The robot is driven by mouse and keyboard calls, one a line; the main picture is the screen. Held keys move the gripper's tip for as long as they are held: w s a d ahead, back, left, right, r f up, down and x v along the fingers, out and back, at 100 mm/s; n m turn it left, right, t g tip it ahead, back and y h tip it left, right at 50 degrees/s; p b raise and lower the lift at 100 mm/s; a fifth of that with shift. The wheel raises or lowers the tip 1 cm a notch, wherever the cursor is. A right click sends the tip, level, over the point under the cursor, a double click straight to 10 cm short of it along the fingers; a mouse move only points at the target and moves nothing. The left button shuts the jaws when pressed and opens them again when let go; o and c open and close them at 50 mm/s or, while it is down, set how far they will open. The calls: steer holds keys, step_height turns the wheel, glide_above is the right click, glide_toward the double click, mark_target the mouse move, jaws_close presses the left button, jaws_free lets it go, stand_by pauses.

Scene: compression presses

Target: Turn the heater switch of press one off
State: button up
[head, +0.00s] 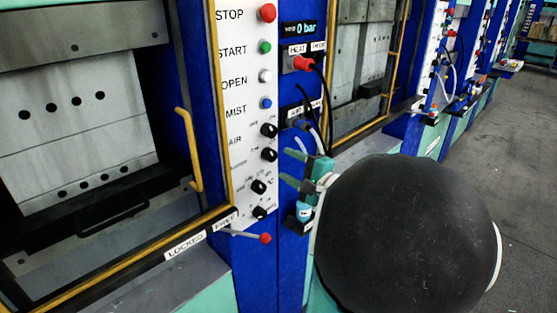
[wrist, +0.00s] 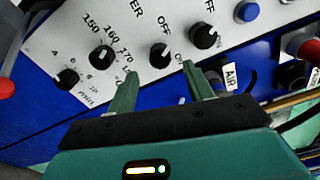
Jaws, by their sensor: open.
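The heater switch is a black rotary knob on the white control panel, in the wrist view (wrist: 160,55) beside lettering ending in "ER" with "OFF" and "ON" marks. In the head view it is the knob (head: 268,155) below the AIR knob. Which mark it points to is unclear. My gripper (wrist: 160,72) is open and empty, its two green fingers either side of the heater knob in the wrist view. Contact cannot be told. In the head view my gripper (head: 285,167) is just right of the panel, facing it, partly hidden by my dark round arm link.
The AIR knob (wrist: 205,36) and the temperature knob (wrist: 101,57) sit close on either side. A red-tipped lever (head: 264,238) sticks out below the panel. Hoses and a red connector (head: 303,64) are at the right. Open floor (head: 515,170) lies further right.

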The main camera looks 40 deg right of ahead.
steer(key=s, duration=0.8)
steer(key=shift+w, duration=0.1)
steer(key=w+a+f+n+g+y, duration=0.1)
steer(key=w+a+n+g+y, duration=0.2)
steer(key=a, duration=0.7)
steer(key=w+a+f+n+g+y, duration=0.15)
steer(key=a+n+g+y, duration=0.3)
steer(key=a, duration=0.45)
steer(key=s+a+f+n+g+h, duration=0.1)
steer(key=s+a+n+g+h, duration=0.1)
steer(key=s+a+n+h, duration=0.2)
steer(key=s+a+f+n+g+h, duration=0.1)
steer(key=s+a+n+g+h, duration=0.2)
steer(key=a+n, duration=0.5)
steer(key=shift+s+n+h, duration=0.35)
steer(key=shift+n+h, duration=0.2)
